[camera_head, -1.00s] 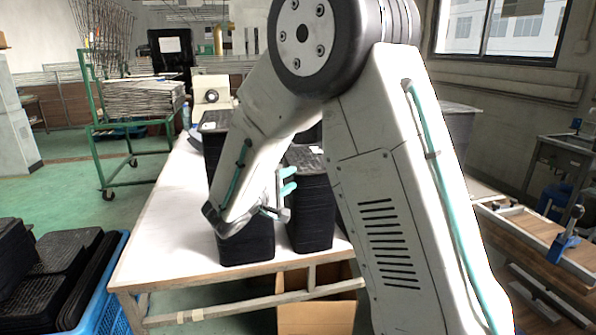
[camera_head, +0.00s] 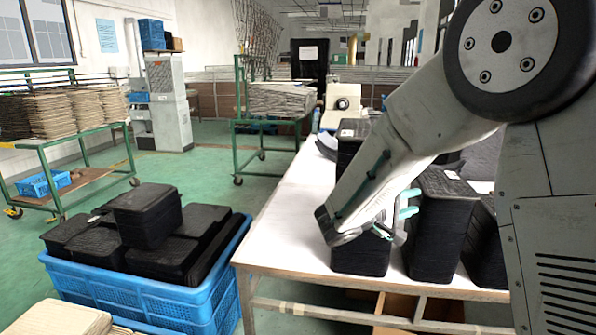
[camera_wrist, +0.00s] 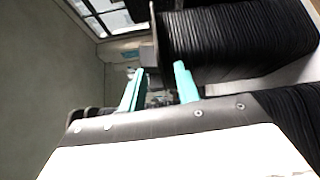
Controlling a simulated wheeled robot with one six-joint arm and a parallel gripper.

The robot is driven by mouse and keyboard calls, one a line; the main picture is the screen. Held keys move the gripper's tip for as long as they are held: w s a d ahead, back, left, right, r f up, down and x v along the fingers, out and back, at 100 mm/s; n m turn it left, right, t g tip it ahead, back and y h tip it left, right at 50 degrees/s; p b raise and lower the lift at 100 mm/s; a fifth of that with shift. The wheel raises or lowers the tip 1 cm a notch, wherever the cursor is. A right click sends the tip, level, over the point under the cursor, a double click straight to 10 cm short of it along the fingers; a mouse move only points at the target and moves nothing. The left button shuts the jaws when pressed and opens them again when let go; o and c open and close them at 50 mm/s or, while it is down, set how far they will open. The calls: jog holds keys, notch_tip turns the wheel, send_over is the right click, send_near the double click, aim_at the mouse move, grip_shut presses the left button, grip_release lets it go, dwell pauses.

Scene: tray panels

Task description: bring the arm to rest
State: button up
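My gripper (camera_head: 406,202) is in front of stacks of black tray panels on the white table. Its two teal fingers stand apart with nothing between them. In the wrist view the gripper (camera_wrist: 158,86) also shows an empty gap between the fingers. My arm reaches down from the upper right of the head view and hides part of the stacks. One black stack (camera_head: 440,235) stands right of the gripper, and another black stack (camera_head: 360,258) shows below the wrist. In the wrist view a black stack (camera_wrist: 240,38) is close at the upper right.
A blue crate (camera_head: 150,292) heaped with black trays stands on the floor left of the table (camera_head: 285,235). Green carts (camera_head: 60,150) with stacked panels stand at the far left and in the middle back. The green floor between them is clear. Cardboard lies at the lower left.

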jog(key=s+d+f+m+g+y, duration=0.1)
jog(key=s+f+g+y, duration=0.2)
jog(key=s, duration=0.5)
jog(key=s+d+f+g+y, duration=0.1)
jog(key=s+g+y, duration=0.3)
jog(key=s, duration=0.5)
jog(key=s+a+r+m+y, duration=0.1)
jog(key=s+a+y, duration=0.1)
jog(key=s, duration=0.3)
jog(key=s+a+r+m+t+y, duration=0.1)
jog(key=s+a+r+y, duration=0.1)
jog(key=s, duration=0.4)
jog(key=s+a+r+m+t+y, duration=0.1)
jog(key=s+a+r+m+y, duration=0.1)
jog(key=s+y, duration=0.3)
jog(key=shift+s+a+r+y, duration=0.15)
jog(key=shift+s+a+y, duration=0.15)
jog(key=shift+s+a, duration=0.45)
jog(key=shift+w+a, duration=0.1)
